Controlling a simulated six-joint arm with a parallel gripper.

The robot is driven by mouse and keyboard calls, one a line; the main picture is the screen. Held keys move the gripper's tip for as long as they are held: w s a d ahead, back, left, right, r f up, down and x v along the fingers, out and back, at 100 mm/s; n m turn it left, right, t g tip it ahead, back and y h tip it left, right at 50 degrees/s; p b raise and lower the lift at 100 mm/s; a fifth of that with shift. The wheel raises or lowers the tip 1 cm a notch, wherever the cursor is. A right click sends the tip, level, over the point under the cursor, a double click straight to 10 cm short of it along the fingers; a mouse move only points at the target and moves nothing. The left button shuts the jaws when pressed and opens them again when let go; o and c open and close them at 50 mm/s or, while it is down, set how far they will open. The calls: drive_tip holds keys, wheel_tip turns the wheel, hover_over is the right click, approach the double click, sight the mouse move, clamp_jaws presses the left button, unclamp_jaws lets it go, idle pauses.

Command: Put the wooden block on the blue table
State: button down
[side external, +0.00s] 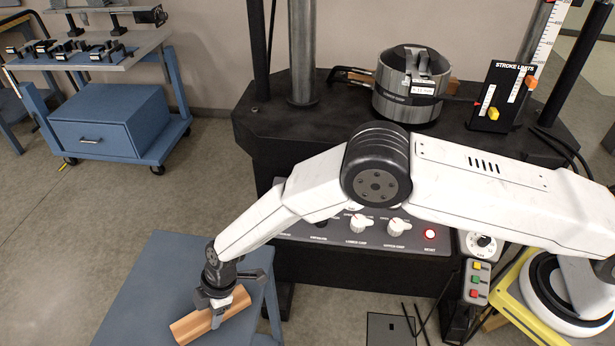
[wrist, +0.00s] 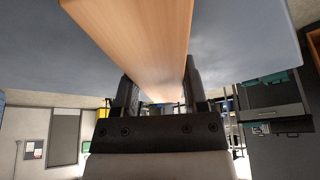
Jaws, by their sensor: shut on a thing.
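The wooden block (side external: 186,327) is a long orange-brown piece at the bottom of the side view, over the blue table (side external: 165,262). My gripper (side external: 219,318) points down and is shut on the wooden block near its right part. In the wrist view the block (wrist: 140,35) runs between the two fingers of my gripper (wrist: 162,90), one on each side. The blue table top (wrist: 245,45) shows behind it, very near. I cannot tell whether the block touches the table. Part of the block is hidden by the gripper.
A black machine bench (side external: 330,120) stands behind, with a grey metal cylinder (side external: 392,95) and a control panel. A blue cart (side external: 100,130) with a drawer is at the back left. The blue table's upper left area is clear.

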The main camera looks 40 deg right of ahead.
drive_tip(key=shift+f, duration=0.1)
drive_tip(key=shift+c, duration=0.6)
unclamp_jaws()
drive_tip(key=shift+r, duration=0.2)
drive_tip(key=v, duration=1.2)
